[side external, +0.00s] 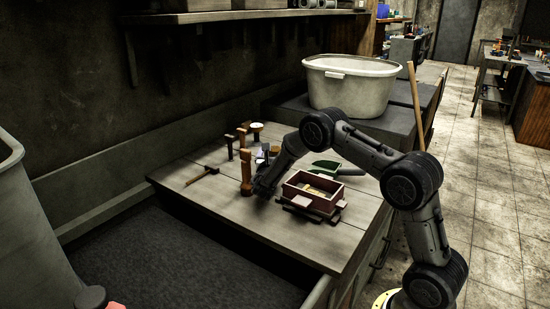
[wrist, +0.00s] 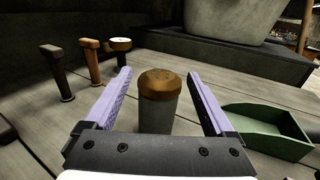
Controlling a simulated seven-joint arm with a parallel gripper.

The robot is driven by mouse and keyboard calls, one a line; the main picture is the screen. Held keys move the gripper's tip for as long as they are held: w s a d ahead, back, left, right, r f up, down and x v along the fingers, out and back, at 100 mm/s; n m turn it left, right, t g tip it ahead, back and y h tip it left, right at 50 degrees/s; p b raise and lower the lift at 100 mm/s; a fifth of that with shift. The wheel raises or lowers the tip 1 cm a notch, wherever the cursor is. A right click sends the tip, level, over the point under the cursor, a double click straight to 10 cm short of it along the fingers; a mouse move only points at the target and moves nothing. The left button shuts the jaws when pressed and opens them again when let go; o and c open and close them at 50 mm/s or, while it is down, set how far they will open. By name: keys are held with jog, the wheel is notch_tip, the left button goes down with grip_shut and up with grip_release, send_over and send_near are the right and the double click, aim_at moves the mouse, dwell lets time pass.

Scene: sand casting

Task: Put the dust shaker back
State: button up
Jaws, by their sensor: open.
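The dust shaker (wrist: 159,112) is a grey cylinder with a brown, perforated cap. In the wrist view it stands upright on the wooden bench, between the two lavender fingers of my gripper (wrist: 159,72). The fingers are open, with a visible gap on each side of the shaker. In the side view my gripper (side external: 264,172) is low over the bench, among the small tools. I cannot surely make out the shaker there.
A green scoop (wrist: 265,130) lies right of my gripper; it also shows in the side view (side external: 335,169). A red moulding box (side external: 313,190) stands nearer the front. Several upright tools (wrist: 90,62) stand back left. A white tub (side external: 350,90) stands behind. The bench front is clear.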

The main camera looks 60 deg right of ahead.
notch_tip(320, 180, up, 3)
jog(key=shift+r, duration=0.15)
jog(key=shift+s+r, duration=0.15)
jog(key=shift+r, duration=0.25)
jog(key=s+a+r+m+g+y, duration=0.25)
jog(key=s+r+m, duration=0.3)
jog(key=s, duration=0.35)
jog(key=s+a+r+m+g+y, duration=0.2)
jog(key=s+a+r+m+g, duration=0.2)
jog(key=s+m, duration=0.4)
jog(key=s+a+f+m+t+y, duration=0.1)
jog(key=s+a+m+y, duration=0.4)
jog(key=s+a, duration=0.5)
jog(key=s+a+f+m+t+y, duration=0.2)
jog(key=s+a+m+y, duration=0.3)
jog(key=s+a, duration=0.5)
jog(key=a+t+y, duration=0.1)
jog(key=a, duration=0.2)
jog(key=shift+s, duration=0.35)
